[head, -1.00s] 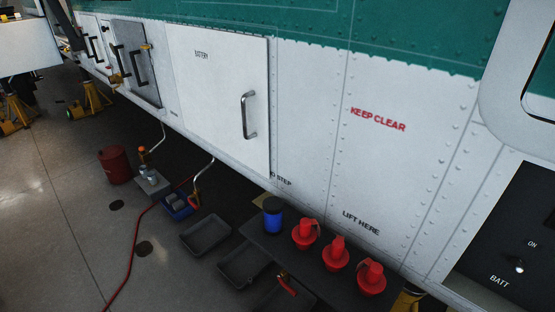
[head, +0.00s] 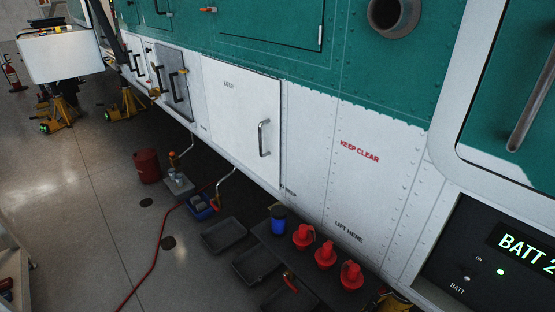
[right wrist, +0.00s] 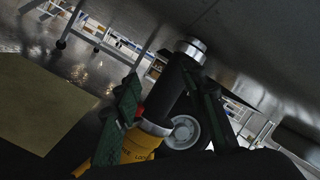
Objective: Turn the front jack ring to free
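In the right wrist view, a jack stands at a slant, with a yellow body (right wrist: 137,150), a dark column (right wrist: 172,95) and a silver top (right wrist: 190,50) near the dark underside above. A pale ring (right wrist: 155,128) sits at the top of the yellow body. A small red mark shows beside it, and part of the word LOCK is below. My right gripper (right wrist: 170,92) is open, its dark green fingers on either side of the jack; I cannot tell whether they touch it. In the head view, only a yellow bit of a jack (head: 394,301) shows at the bottom edge. My left gripper is not in view.
The white and green helicopter side (head: 350,190) fills the right. Red plugs (head: 326,254), a blue can (head: 278,218) and grey trays (head: 223,236) are below it. A red hose (head: 150,265) crosses the floor. Other yellow jacks (head: 126,106) stand at the far left. A wheel (right wrist: 182,132) is behind the jack.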

